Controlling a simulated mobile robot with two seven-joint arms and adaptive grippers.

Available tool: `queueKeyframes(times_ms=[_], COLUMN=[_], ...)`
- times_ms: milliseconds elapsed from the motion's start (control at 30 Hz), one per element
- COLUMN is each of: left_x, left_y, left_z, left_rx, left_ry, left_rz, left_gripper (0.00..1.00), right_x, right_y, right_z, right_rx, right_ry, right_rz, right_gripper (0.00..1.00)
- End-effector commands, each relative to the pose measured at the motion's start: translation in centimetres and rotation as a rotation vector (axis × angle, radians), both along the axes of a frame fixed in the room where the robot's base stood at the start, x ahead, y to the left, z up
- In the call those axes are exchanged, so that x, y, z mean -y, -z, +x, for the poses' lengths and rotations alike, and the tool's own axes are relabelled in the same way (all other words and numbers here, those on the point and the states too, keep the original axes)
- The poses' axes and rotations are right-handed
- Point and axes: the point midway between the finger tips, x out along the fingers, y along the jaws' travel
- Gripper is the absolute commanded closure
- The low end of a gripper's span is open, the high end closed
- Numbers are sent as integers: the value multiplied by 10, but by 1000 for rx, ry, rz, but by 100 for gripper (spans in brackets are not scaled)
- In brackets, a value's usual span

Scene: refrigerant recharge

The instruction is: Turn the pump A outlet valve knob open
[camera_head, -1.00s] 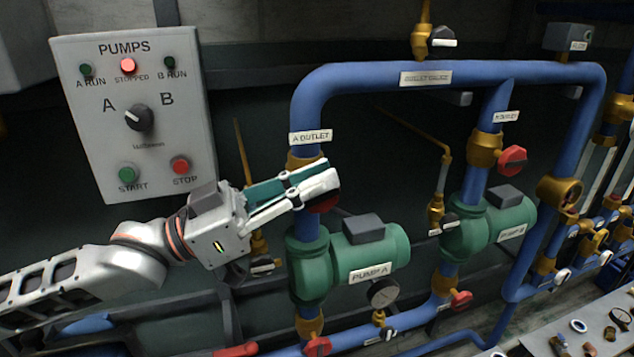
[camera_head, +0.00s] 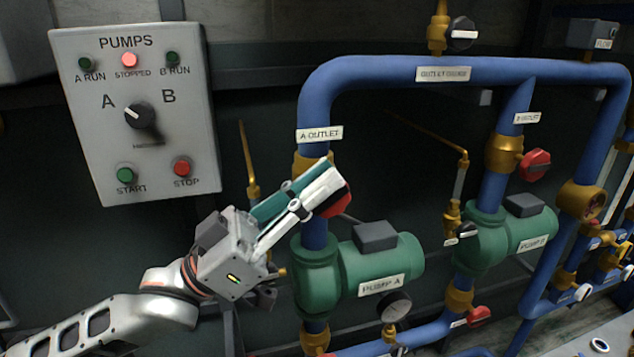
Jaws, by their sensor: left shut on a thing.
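The pump A outlet valve knob (camera_head: 340,203) is red and sits on the brass valve body (camera_head: 304,164) just below the "A OUTLET" label (camera_head: 319,134). My left gripper (camera_head: 330,186) reaches in from the lower left with its fingers at the knob. It is shut on the knob, and its fingers hide the knob's left part and some of the valve. The knob's exact angle is hard to tell. Pump A (camera_head: 350,270) is green and stands on the blue pipe below. My right gripper is not in view.
The pump control panel (camera_head: 135,115) hangs at the left with its red "STOPPED" lamp lit. The pump B outlet knob (camera_head: 535,165) is red and stands at the right. A gauge (camera_head: 396,306) is below pump A. A thin brass pipe (camera_head: 249,160) rises behind my arm.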

Motion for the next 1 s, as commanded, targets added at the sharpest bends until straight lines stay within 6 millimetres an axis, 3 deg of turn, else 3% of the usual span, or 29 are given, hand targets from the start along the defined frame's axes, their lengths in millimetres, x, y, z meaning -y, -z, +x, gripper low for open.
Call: queueKeyframes(times_ms=[67,100,133,167,567,1000], left_x=[0,0,0,0,-3,-64], left_y=[-1,-1,-1,-1,2,49], left_z=[0,0,0,0,-1,-20], left_rx=[1,1,1,2,-1,-3], left_ry=[-1,-1,-1,0,-1,-3], left_rz=[-2,-2,-2,-1,1,3], left_gripper=[100,79,72,70,70,70], right_x=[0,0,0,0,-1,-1], right_y=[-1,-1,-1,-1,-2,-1], right_z=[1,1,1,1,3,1], right_rx=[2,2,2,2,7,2], right_ry=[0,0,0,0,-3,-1], right_rz=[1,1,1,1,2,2], right_gripper=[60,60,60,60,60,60])
